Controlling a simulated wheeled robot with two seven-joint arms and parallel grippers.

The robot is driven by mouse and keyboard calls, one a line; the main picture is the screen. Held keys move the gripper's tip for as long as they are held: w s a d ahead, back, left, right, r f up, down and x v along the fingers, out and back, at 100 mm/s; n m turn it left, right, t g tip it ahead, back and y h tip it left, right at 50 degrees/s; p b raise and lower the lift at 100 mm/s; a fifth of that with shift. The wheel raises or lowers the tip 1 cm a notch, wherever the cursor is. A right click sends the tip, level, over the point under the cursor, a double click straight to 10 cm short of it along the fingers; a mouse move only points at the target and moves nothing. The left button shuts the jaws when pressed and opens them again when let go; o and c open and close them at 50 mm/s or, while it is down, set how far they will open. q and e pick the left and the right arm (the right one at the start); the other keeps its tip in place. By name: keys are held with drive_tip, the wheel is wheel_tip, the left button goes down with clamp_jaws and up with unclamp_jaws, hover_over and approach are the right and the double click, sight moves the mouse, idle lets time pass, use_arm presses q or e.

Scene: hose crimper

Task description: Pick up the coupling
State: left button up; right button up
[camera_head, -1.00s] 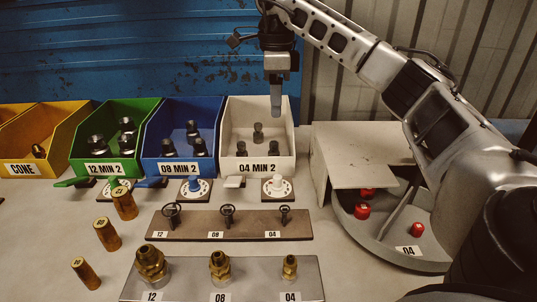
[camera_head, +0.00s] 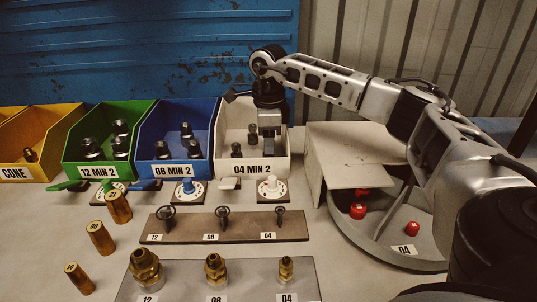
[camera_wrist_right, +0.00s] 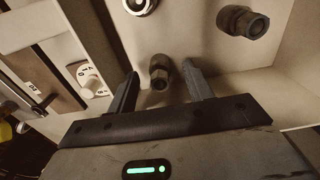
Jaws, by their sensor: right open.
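The white bin labelled 04 MIN 2 (camera_head: 283,168) holds dark metal couplings. One coupling (camera_head: 236,150) stands at its left and another (camera_head: 252,132) farther back. My right gripper (camera_head: 269,137) reaches down into this bin from above, over its right part. In the right wrist view the gripper (camera_wrist_right: 164,78) is open, with a coupling (camera_wrist_right: 160,72) between or just beyond its two fingertips. Contact cannot be told. Another coupling (camera_wrist_right: 242,22) lies to the upper right there. The gripper hides the right-hand coupling in the head view. My left gripper is not in view.
Blue (camera_head: 160,172), green (camera_head: 112,173) and yellow (camera_head: 32,172) bins stand to the left. In front are a brown strip with valve-like pieces (camera_head: 205,229) and a plate of brass fittings (camera_head: 190,290). A round grey tray (camera_head: 340,226) with red pieces is at right.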

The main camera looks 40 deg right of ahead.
drive_tip(key=c, duration=1.1)
